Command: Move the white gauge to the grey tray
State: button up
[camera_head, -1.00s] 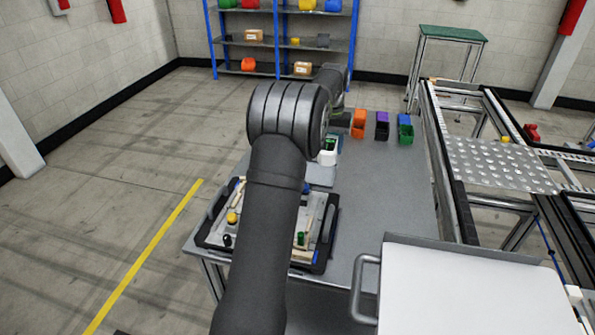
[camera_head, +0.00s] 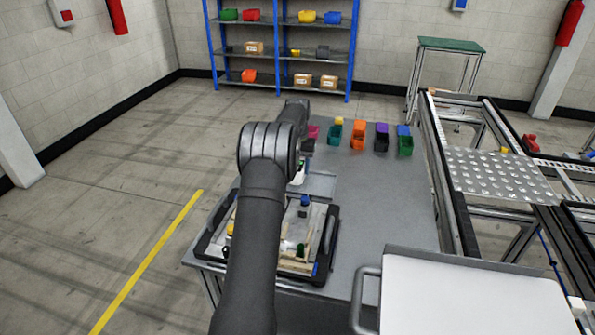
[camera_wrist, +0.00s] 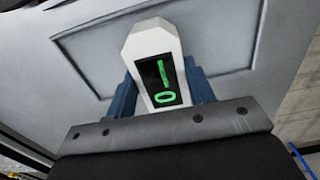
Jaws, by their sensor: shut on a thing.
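The white gauge (camera_wrist: 150,36) has a dark display with green marks. In the wrist view it sits between the two blue fingers of my gripper (camera_wrist: 160,88), which is shut on it. The grey tray (camera_wrist: 88,62), a flat plate with a raised rim, lies behind the gauge in that view. In the head view a small part of the gauge (camera_head: 299,174) shows beside my arm, at the left part of the grey tray (camera_head: 322,186). My arm hides the fingers there and part of the tray. I cannot tell whether the gauge touches the tray.
A black-handled pallet (camera_head: 331,228) with several small parts stands on the table in front of the tray. A row of coloured bins, including an orange bin (camera_head: 358,135), stands at the table's back. The table's right side (camera_head: 390,205) is clear. A roller conveyor (camera_head: 445,170) runs further right.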

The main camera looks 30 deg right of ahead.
jog(key=shift+f, duration=0.95)
jog(key=shift+f, duration=0.2)
jog(key=o, duration=1.2)
jog(key=shift+c, duration=0.2)
jog(key=shift+r, duration=0.1)
notch_tip(320, 180, up, 12)
